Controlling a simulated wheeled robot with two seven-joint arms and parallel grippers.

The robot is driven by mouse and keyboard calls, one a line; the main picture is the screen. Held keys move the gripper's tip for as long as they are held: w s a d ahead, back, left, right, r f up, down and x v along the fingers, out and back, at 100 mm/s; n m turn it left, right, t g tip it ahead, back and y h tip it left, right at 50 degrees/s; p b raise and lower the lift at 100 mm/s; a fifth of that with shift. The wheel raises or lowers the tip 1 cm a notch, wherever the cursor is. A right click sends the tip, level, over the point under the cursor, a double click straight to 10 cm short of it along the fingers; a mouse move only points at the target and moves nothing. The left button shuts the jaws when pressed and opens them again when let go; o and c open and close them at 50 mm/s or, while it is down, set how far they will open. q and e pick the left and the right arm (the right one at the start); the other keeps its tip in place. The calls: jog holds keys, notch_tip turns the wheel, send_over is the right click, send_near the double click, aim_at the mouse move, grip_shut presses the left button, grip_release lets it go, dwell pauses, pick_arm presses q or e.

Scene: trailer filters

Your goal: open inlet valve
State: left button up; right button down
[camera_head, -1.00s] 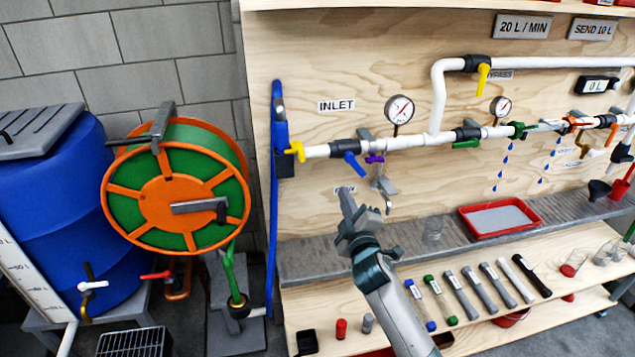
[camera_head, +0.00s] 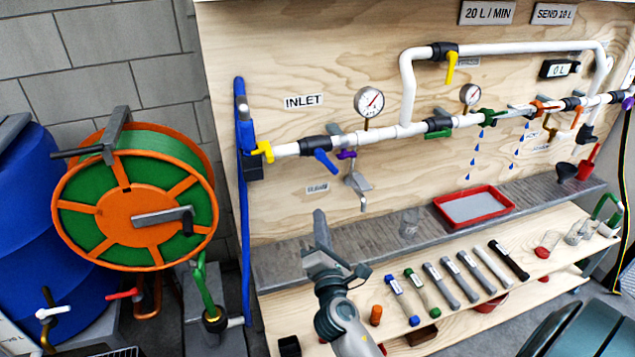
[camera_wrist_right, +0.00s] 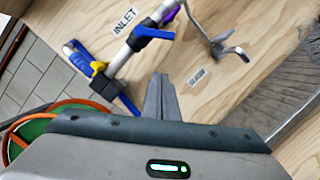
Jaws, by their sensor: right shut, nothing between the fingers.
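The lever hangs down and to the right, at an angle to the pipe. In the right wrist view the blue handle (camera_wrist_right: 153,33) lies above and left of the fingertips. My right gripper (camera_head: 320,220) is below the valve, in front of the panel. Its fingers (camera_wrist_right: 160,85) are together and empty, apart from the handle. My left gripper cannot be made out.
A yellow lever (camera_head: 265,151) sits on the pipe's left end. A purple-handled tap (camera_head: 346,155) hangs just right of the blue lever. A grey ledge (camera_head: 285,262) runs below, with a red tray (camera_head: 474,207). A hose reel (camera_head: 132,215) stands left.

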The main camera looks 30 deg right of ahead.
aim_at(328, 164)
jog(key=shift+w, duration=0.15)
jog(key=w+d+r+p, duration=0.3)
jog(key=w+d+p, duration=0.2)
jog(key=w+d, duration=0.2)
jog(key=shift+w+d+r, duration=0.2)
jog(key=shift+w+r, duration=0.2)
jog(key=shift+w, duration=0.1)
